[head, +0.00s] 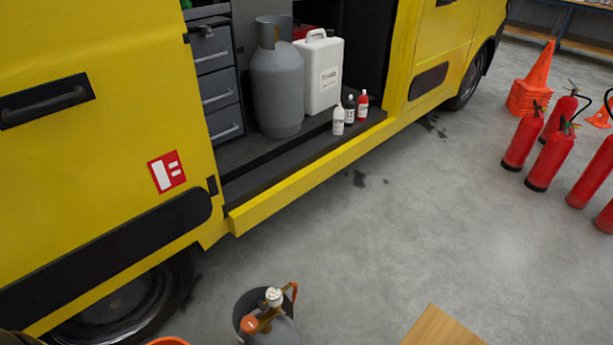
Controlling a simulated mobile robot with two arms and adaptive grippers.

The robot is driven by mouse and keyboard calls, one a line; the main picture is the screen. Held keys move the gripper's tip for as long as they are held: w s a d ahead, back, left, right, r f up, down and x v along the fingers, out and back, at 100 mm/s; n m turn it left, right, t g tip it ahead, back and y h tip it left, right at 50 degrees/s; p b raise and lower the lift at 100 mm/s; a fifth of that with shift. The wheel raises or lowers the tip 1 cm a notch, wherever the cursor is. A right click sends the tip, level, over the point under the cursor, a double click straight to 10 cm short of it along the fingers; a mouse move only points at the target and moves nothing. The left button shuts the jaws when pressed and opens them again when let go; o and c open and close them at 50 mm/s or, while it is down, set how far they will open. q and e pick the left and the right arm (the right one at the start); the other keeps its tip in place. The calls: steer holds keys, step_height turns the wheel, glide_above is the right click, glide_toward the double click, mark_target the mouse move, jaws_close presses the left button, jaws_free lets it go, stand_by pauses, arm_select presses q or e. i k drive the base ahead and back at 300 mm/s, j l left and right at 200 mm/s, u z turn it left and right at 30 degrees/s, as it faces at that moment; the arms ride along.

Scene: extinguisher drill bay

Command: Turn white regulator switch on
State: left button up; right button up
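A grey gas cylinder (284,331) stands on the floor at the bottom of the head view, cut off by the frame edge. On its top is a brass-coloured fitting (266,318). A small round white part (274,297) sits at the upper end of this fitting; it may be the white regulator switch, but I cannot tell whether it is a knob or a gauge, or its setting. An orange-red knob (249,323) is on the fitting's left. Neither of my grippers is in view.
A yellow van (120,120) stands open, holding a large grey cylinder (277,90), a white canister (322,75) and small bottles. Red extinguishers (552,158) and orange cones (532,85) stand at right. A wooden surface (443,329) is at bottom right. The middle floor is clear.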

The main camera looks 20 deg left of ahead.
mark_target(262, 305)
steer(key=u, duration=0.95)
